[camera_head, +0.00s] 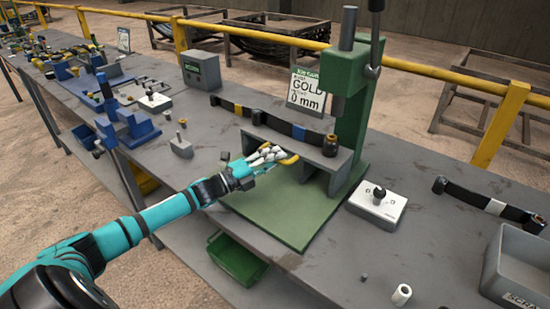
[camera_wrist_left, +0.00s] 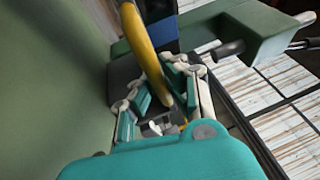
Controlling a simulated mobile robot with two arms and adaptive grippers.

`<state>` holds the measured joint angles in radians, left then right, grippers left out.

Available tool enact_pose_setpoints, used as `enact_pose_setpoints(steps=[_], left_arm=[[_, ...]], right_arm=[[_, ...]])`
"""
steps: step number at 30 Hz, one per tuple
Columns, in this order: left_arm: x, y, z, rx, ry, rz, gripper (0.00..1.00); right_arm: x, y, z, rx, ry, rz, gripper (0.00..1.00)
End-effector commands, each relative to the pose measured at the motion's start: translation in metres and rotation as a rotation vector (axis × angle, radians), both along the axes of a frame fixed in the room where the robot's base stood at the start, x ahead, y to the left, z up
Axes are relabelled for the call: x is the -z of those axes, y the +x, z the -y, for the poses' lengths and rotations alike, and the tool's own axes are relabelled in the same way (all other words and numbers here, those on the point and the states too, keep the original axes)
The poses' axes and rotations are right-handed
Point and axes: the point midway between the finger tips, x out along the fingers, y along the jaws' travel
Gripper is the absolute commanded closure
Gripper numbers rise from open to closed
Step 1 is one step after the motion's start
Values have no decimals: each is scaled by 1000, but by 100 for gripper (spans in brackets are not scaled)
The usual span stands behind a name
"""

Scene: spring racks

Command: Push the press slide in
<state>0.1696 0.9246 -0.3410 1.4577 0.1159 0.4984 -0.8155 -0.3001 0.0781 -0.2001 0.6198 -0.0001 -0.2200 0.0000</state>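The green press (camera_head: 351,110) stands on the bench with a green base plate (camera_head: 290,215). A grey bridge-shaped block (camera_head: 327,158) sits on its base, with a dark bar with a blue band (camera_head: 298,132) lying along its top. A yellow curved handle (camera_head: 289,160) sticks out at the block's left front. My left gripper (camera_head: 268,156) is at this handle. In the left wrist view the yellow handle (camera_wrist_left: 147,50) passes between the fingers of my left gripper (camera_wrist_left: 163,92), which look apart with gaps beside it. Contact is unclear. My right gripper is not in view.
A grey box with a black knob (camera_head: 377,204) and a dark strap-like bar (camera_head: 488,204) lie right of the press. A grey scrap bin (camera_head: 515,268) is at the right edge. A green bin (camera_head: 236,259) hangs below the bench front. A sign (camera_head: 305,90) stands behind.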

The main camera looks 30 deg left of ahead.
Motion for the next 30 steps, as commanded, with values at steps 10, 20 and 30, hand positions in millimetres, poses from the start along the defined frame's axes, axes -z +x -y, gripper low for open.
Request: enact_pose_setpoints(steps=[10, 20, 30], left_arm=[[2, 0, 0, 0, 3, -3, 100], [3, 11, 0, -2, 6, -1, 100], [2, 11, 0, -3, 4, -3, 74]], right_arm=[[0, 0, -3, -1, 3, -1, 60], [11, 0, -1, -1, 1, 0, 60], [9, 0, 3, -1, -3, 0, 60]])
